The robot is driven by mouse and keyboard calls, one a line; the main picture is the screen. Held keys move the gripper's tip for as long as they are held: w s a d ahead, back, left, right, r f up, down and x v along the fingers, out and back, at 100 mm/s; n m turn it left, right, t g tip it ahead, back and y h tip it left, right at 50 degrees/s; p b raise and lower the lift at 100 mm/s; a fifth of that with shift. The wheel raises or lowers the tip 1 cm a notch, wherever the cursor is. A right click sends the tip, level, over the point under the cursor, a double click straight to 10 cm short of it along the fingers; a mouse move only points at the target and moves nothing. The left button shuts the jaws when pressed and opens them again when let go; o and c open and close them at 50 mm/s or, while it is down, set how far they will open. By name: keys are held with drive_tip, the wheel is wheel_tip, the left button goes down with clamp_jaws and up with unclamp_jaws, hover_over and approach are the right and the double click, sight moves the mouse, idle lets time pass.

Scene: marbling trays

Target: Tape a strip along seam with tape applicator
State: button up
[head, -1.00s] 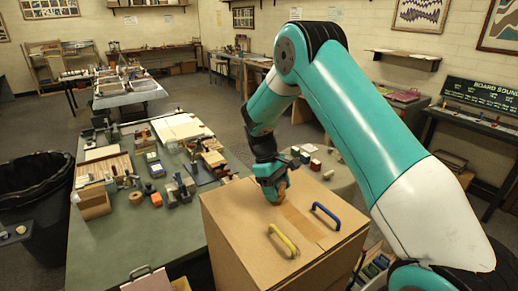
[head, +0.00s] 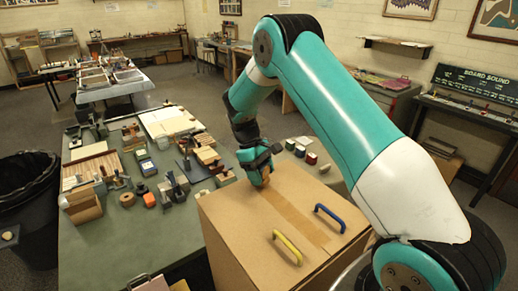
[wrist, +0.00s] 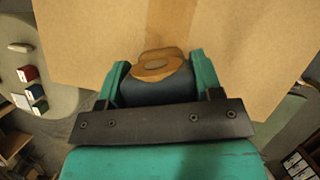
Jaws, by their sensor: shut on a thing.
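A large cardboard box (head: 228,222) stands in front of me. A brown tape strip (head: 296,217) runs along the middle of its top, between a yellow handle and a blue handle. The strip also shows in the wrist view (wrist: 170,22). My gripper (head: 260,168) is over the box top's far edge, at the strip's far end. It is shut on the tape applicator, whose dark body and tan roll (wrist: 155,66) sit between the teal fingers in the wrist view. The applicator appears to touch the box top; its underside and the seam beneath the tape are hidden.
The yellow handle (head: 288,246) and blue handle (head: 329,217) stick up from the box top. A green table (head: 95,245) with blocks and tools lies to the left. Small coloured boxes (head: 300,151) stand on a table behind the box. A black bin (head: 28,205) is at far left.

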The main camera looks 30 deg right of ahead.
wheel_tip(320, 180, up, 2)
drive_tip(key=shift+s+r+p, duration=0.1)
drive_tip(key=shift+s+p, duration=0.05)
drive_tip(key=shift+p, duration=0.15)
drive_tip(key=shift+r, duration=0.2)
drive_tip(key=shift+r+p, duration=1.65)
drive_tip(key=shift+r, duration=0.55)
